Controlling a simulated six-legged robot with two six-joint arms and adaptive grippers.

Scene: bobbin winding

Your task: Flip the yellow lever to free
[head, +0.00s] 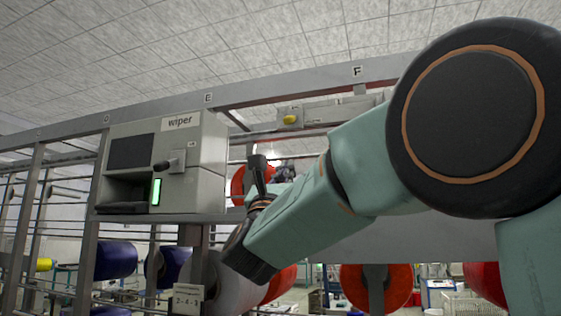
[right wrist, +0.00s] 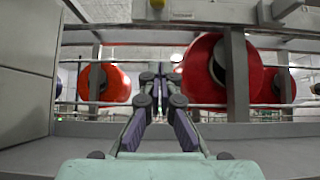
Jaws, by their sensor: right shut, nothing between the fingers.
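The yellow lever (head: 290,119) is a small knob on a grey block on the rail below the letter F in the head view. In the right wrist view the lever (right wrist: 157,3) shows only in part, at the top edge. My right gripper (head: 286,172) is below it in the head view, partly hidden behind my own arm. In the right wrist view my right gripper (right wrist: 155,72) points forward with its fingertips together and nothing between them. It is apart from the lever. My left gripper is not in view.
A grey box marked "wiper" (head: 206,150) with a green light stands left of my gripper. Red bobbins (right wrist: 205,70) and (right wrist: 104,84), also red, sit behind upright posts and thin horizontal rods. A grey ledge (right wrist: 270,150) runs below my gripper.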

